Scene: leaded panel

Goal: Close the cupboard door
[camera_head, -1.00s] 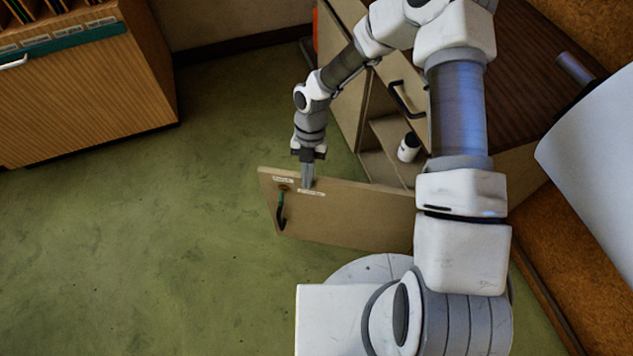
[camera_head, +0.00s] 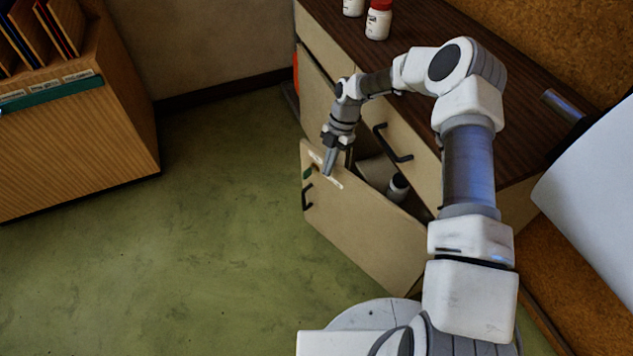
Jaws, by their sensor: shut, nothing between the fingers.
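The cupboard door (camera_head: 362,234) is a beige panel with a dark handle (camera_head: 307,196) near its free edge and pale labels along its top. It stands partly open, swung out from the cupboard front, with a gap into the inside behind it. My gripper (camera_head: 329,168) is shut and empty, pointing down at the door's top edge near its free end. It overlaps the door there; I cannot tell exactly whether it touches. The cupboard (camera_head: 318,98) is partly hidden by my arm and the door.
A drawer with a dark handle (camera_head: 393,143) is above. Bottles (camera_head: 378,22) stand on the dark top. A wooden cabinet (camera_head: 75,130) is at left. The green floor (camera_head: 200,250) between is clear.

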